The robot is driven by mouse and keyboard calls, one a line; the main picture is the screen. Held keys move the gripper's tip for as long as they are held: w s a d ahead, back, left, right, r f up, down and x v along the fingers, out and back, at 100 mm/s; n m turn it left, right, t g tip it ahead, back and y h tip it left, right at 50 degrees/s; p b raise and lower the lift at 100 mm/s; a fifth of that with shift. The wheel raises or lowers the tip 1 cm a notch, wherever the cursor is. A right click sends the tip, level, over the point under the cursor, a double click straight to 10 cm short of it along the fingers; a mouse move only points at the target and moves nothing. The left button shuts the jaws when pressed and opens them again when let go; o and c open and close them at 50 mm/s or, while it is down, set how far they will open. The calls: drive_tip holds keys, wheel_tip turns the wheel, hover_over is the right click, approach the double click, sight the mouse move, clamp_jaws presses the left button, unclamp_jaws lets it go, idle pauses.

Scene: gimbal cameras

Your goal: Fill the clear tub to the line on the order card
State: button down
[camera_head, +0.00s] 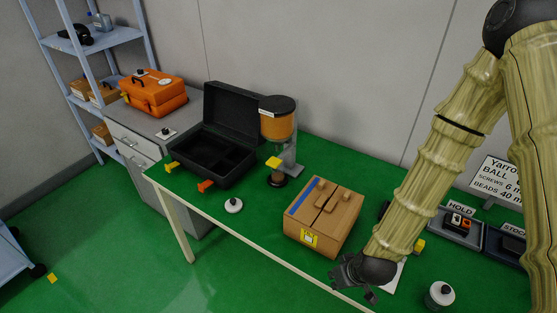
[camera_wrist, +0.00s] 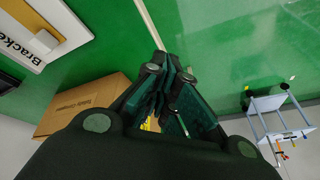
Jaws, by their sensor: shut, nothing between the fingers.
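My gripper (camera_head: 352,282) is shut and empty over the table's front edge, to the right of and in front of the cardboard box. Its dark fingers meet in the wrist view (camera_wrist: 168,88). A dispenser (camera_head: 278,123) with an orange fill and a yellow lever (camera_head: 273,163) stands at the back of the table, apart from my gripper. A white sign (camera_head: 500,183) at the right edge reads in part "Yarro", "BALL", "SCREWS 6 m" and "BEADS 40 m"; its right side is cut off. I cannot make out a clear tub in either view.
A taped cardboard box (camera_head: 323,215) sits mid-table, left of my gripper. An open black case (camera_head: 212,150) is farther left. White-capped containers stand at the front (camera_head: 233,205) and right (camera_head: 439,294). Trays marked HOLD (camera_head: 456,232) and STOCK are at right. A cart (camera_wrist: 277,115) stands beyond.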

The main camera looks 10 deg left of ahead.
drive_tip(key=s+d+f+m+g+h+b, duration=0.1)
drive_tip(key=s+d+f+m+b, duration=0.1)
drive_tip(key=s+d+f+b, duration=0.3)
drive_tip(key=s+d+f+m+g+h+b, duration=0.1)
drive_tip(key=s+d+f+b, duration=0.4)
drive_tip(key=s+f, duration=0.9)
drive_tip(key=d+f+m+g, duration=0.1)
drive_tip(key=d+f+m, duration=0.1)
drive_tip(key=d+f, duration=0.1)
drive_tip(key=shift+s+f+m+h, duration=0.15)
drive_tip(key=shift+m+h, duration=0.15)
drive_tip(key=shift+h, duration=0.1)
drive_tip(key=shift+a, duration=0.1)
